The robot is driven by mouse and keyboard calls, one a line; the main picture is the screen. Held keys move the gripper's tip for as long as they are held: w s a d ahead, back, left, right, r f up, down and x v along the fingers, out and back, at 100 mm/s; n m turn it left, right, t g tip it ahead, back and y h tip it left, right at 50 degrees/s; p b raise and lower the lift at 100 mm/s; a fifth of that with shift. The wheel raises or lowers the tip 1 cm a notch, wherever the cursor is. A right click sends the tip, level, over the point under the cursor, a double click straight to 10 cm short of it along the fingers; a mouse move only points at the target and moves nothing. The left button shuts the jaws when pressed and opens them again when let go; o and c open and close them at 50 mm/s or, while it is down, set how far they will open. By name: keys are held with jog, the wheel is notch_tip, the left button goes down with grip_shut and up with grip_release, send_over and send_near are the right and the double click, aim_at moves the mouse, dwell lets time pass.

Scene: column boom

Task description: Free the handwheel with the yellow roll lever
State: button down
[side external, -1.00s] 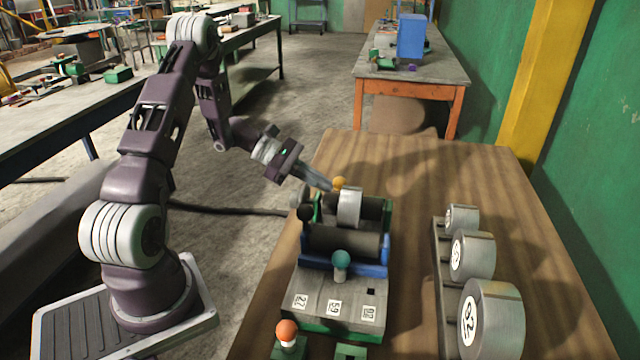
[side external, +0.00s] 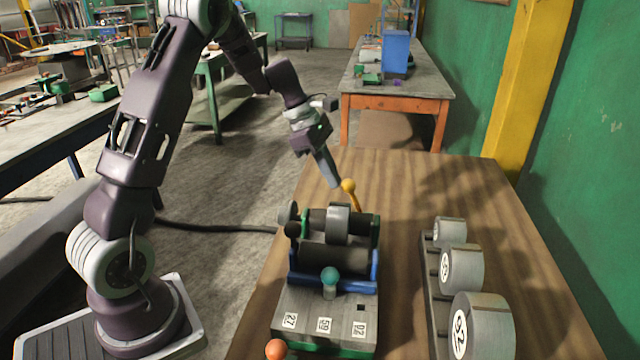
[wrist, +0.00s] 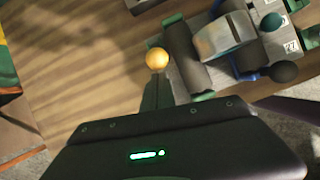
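The yellow roll lever, a ball (side external: 348,186) on a short leaning stem, stands at the far side of the roller machine (side external: 330,305). Its ball shows at the centre of the wrist view (wrist: 157,59). My gripper (side external: 333,184) points down with its fingers together, tips just left of the ball. Whether they touch it I cannot tell. In the wrist view the fingers lie just below the ball. The handwheel (side external: 286,213) is a grey disc at the machine's left end, with a dark knob (side external: 293,229) beside it. A pale grey ring (side external: 339,222) sits round the upper roll.
A teal-knobbed lever (side external: 330,277) stands at the machine's front, above several number labels. An orange ball (side external: 277,349) is at the near edge. Several numbered grey cylinders (side external: 460,268) stand on a rack at right. The wooden tabletop (side external: 400,175) behind the machine is clear.

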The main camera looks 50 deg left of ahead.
jog(key=w+d+r+g+y, duration=0.2)
jog(key=shift+w+d+g+y, duration=0.3)
jog(key=shift+w+d, duration=0.1)
jog(key=shift+w+d+r, duration=0.2)
jog(key=shift+w+d, duration=0.4)
jog(key=shift+d, duration=0.05)
jog(key=shift+d, duration=0.15)
jog(key=s+a+r, duration=0.2)
jog(key=a+r, duration=0.2)
jog(key=r, duration=0.6)
jog(key=shift+s+a+r, duration=0.25)
jog(key=shift+a+r, duration=0.1)
jog(key=shift+a, duration=0.05)
